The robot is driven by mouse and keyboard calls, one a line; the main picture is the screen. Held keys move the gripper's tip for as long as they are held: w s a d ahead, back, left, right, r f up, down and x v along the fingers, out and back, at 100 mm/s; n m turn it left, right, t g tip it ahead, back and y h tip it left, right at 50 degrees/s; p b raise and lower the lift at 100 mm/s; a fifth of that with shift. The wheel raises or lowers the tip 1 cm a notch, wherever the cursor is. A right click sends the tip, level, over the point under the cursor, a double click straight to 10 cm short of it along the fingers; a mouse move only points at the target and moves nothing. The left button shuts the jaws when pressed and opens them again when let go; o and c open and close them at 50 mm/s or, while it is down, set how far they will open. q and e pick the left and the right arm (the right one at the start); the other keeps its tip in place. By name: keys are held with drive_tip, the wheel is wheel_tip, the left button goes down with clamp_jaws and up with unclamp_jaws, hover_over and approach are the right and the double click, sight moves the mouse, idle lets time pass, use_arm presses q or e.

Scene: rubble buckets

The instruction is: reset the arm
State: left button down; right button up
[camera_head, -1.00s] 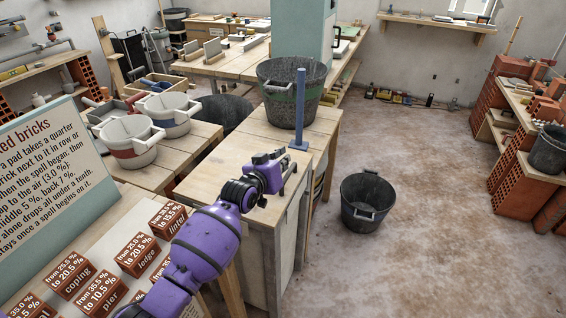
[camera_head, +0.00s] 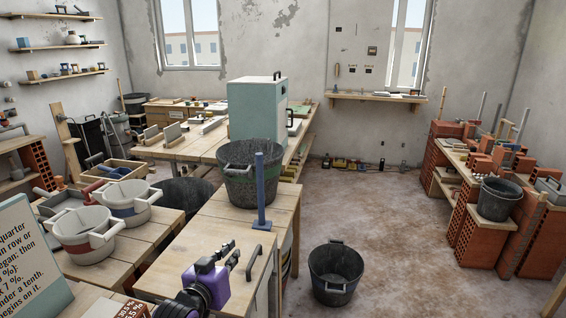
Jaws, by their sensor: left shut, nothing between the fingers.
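My left gripper (camera_head: 232,256), at the end of my purple and black arm, shows at the bottom centre. It is shut and empty, over or close to the near wooden bench top (camera_head: 208,240). A black bar-shaped handle shows just right of its fingers. Whether the fingers touch the wood cannot be told. A blue post on a flat base (camera_head: 261,195) stands on the bench beyond the gripper. A dark bucket with a green band (camera_head: 250,180) stands behind the post. My right gripper is not in view.
Two pale buckets (camera_head: 85,240) (camera_head: 128,205) stand on the left bench. A black bucket (camera_head: 335,275) stands on the floor right of the bench. A lettered board (camera_head: 28,265) is at lower left. Brick stacks (camera_head: 490,220) line the right. The middle floor is clear.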

use_arm(q)
drive_tip(key=s+a+f+g+y, duration=0.1)
drive_tip(key=s+f+g, duration=0.1)
drive_tip(key=s+f, duration=0.7)
drive_tip(key=s+a+f+g+y+p, duration=0.1)
drive_tip(key=s+f, duration=0.8)
drive_tip(key=s, duration=1.2)
drive_tip(key=s+a+f+n+g+y+p, duration=0.1)
drive_tip(key=s+f+g, duration=0.2)
drive_tip(key=s+f, duration=0.5)
drive_tip(key=s, duration=0.6)
drive_tip(key=shift+s+a+f+g, duration=0.3)
drive_tip(key=shift+s+a+f, duration=0.05)
drive_tip(key=shift+s+f, duration=0.05)
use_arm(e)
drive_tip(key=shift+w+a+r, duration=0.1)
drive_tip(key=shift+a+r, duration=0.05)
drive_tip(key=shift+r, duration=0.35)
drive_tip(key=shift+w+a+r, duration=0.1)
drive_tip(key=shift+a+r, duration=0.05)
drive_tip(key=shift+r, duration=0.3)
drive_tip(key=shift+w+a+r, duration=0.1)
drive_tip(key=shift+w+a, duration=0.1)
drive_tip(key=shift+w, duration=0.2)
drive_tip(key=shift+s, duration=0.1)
